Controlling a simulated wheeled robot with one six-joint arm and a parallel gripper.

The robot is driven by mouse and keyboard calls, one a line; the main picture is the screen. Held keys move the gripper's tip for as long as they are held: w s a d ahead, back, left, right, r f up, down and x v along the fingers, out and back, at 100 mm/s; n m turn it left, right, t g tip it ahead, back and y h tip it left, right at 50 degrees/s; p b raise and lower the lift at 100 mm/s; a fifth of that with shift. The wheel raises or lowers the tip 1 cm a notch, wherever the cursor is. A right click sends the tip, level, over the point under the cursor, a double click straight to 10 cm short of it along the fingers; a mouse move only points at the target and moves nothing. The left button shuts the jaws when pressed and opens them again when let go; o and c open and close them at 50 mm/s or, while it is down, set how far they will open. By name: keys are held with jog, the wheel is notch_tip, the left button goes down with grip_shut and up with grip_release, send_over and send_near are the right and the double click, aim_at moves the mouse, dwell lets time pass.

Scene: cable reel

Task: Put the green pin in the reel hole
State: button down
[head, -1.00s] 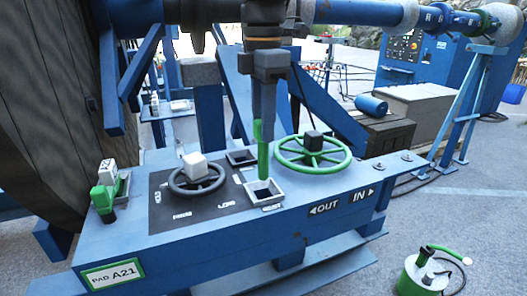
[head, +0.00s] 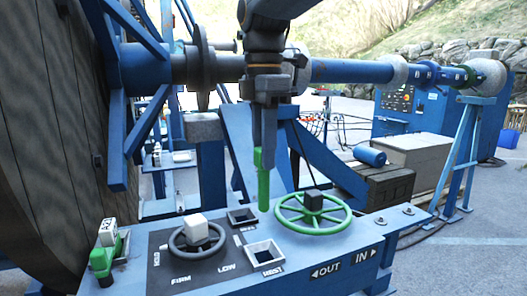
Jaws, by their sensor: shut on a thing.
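The green pin (head: 264,190) hangs upright in my gripper (head: 265,140), which is shut on its upper part. The pin's lower end is above the console, clear of the square REST socket (head: 265,256), which looks empty. The large wooden reel (head: 45,150) with blue spokes fills the left edge. I cannot make out its hole in this view.
The console has a dark handwheel (head: 197,238) with a white knob, a green handwheel (head: 313,213) just right of the pin, and a second square socket (head: 242,217). A green-and-white device (head: 105,258) sits at its left end. A blue shaft (head: 350,71) crosses behind my gripper.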

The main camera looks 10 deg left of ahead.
jog(key=shift+r+p, duration=3.6)
jog(key=shift+r, duration=0.4)
jog(key=shift+s, duration=0.1)
